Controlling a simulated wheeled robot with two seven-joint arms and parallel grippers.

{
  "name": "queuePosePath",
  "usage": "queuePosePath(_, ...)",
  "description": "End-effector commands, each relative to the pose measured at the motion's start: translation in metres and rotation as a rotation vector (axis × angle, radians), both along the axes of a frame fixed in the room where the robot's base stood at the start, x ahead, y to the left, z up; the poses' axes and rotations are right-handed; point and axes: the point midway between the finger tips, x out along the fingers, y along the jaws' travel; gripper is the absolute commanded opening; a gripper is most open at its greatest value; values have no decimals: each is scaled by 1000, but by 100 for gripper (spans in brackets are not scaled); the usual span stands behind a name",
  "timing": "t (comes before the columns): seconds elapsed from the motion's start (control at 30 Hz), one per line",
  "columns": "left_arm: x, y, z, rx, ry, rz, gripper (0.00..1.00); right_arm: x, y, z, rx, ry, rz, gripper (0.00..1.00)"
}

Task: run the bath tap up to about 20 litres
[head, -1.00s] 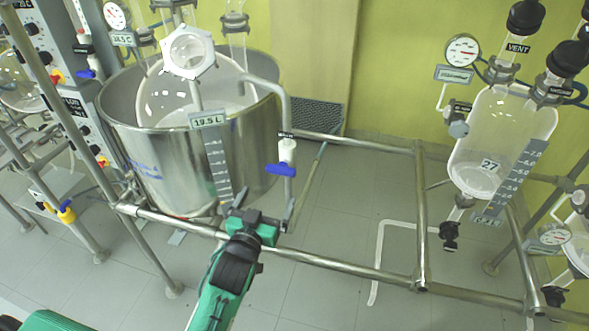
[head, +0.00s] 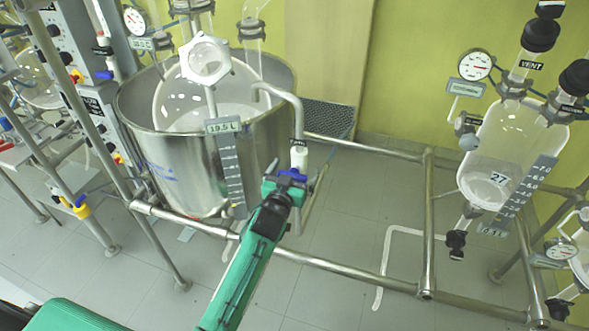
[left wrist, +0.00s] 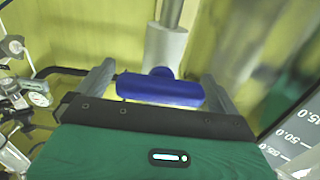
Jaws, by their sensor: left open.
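The bath tap is a white valve body (head: 299,157) with a blue lever handle (head: 292,174), on a grey pipe beside the steel bath (head: 185,165). A label on the bath's level scale (head: 231,170) reads 19.5 L. My left gripper (head: 287,186) is at the tap handle and hides part of it. In the left wrist view the blue handle (left wrist: 160,89) lies crosswise between the two open fingers, with the white valve body (left wrist: 165,48) behind it.
A steel tube frame (head: 330,275) runs in front of the bath. A glass vessel marked 27 (head: 497,160) hangs at the right with a black valve (head: 456,243) below it. A grey control panel (head: 85,100) stands at the left. The tiled floor between is mostly clear.

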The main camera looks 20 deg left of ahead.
Motion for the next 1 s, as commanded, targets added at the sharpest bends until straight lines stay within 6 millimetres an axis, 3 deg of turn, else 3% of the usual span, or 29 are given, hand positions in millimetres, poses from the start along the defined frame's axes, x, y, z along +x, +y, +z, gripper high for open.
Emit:
queuePosePath(0.27,2,0,0,0,0,0,98,-1,5,0,6,1,1,0)
queuePosePath(0.5,1,0,0,0,0,0,55,-1,10,0,11,1,1,0)
queuePosePath(0.53,1,0,0,0,0,0,54,-1,10,0,11,1,1,0)
queuePosePath(1.0,1,1,0,-139,7,1,54,-1,4,4,5,1,1,0)
